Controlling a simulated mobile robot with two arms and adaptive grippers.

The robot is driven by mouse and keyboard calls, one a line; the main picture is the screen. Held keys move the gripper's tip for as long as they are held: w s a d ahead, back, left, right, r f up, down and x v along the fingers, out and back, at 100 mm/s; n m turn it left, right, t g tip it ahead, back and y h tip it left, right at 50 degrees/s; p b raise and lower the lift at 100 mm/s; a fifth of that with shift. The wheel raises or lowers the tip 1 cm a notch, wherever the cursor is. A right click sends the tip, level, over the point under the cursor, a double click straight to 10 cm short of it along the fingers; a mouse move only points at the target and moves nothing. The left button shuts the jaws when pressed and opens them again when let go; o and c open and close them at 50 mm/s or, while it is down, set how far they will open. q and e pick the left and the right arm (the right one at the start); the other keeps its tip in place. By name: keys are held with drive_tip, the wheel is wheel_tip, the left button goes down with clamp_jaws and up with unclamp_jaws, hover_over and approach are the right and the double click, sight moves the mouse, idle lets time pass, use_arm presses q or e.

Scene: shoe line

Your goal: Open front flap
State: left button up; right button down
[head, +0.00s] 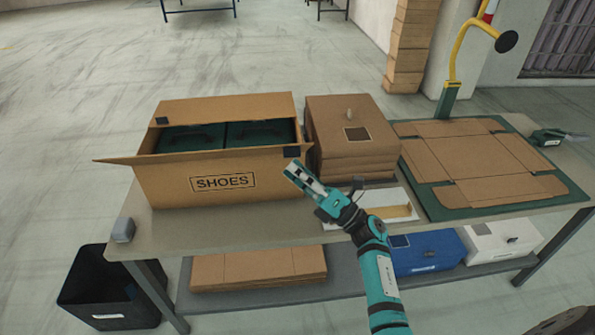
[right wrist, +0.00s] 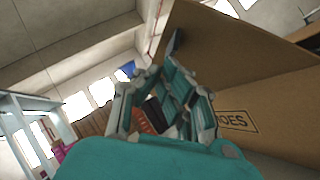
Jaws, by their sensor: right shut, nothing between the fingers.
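A brown cardboard box (head: 165,188) marked SHOES stands at the left of the table, its top open. Two dark green boxes (head: 190,137) lie inside it. A rear flap (head: 225,107) stands up, and a flap tip (head: 115,160) sticks out at the left. I cannot tell the front flap clearly from the front wall. My right gripper (head: 294,170) is shut and empty, by the box's front right corner near a dark patch (head: 291,151). In the right wrist view, the box wall (right wrist: 270,85) rises right of the fingers; contact is unclear. My left gripper is out of view.
A stack of flat brown boxes (head: 350,130) stands right of the shoe box. An unfolded cardboard blank (head: 480,160) lies on a green mat (head: 432,203) farther right. A white tray (head: 400,198) lies beneath my right arm. A black bin (head: 100,290) stands left.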

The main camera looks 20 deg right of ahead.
sight(295, 151)
drive_tip(key=w+r+m+h+p, duration=0.1)
drive_tip(key=p, duration=0.1)
drive_tip(key=r+m+h+p, duration=0.1)
drive_tip(key=r+p, duration=0.1)
drive_tip(key=w+r+m+h+p, duration=0.1)
drive_tip(key=r+m+p, duration=0.1)
drive_tip(key=p, duration=0.1)
drive_tip(key=shift+w+d+r, duration=0.15)
drive_tip(key=shift+w+d, duration=0.2)
drive_tip(key=shift+w+d+m+h+p, duration=0.1)
drive_tip(key=shift+w+m+h+p, duration=0.2)
drive_tip(key=shift+p, duration=0.3)
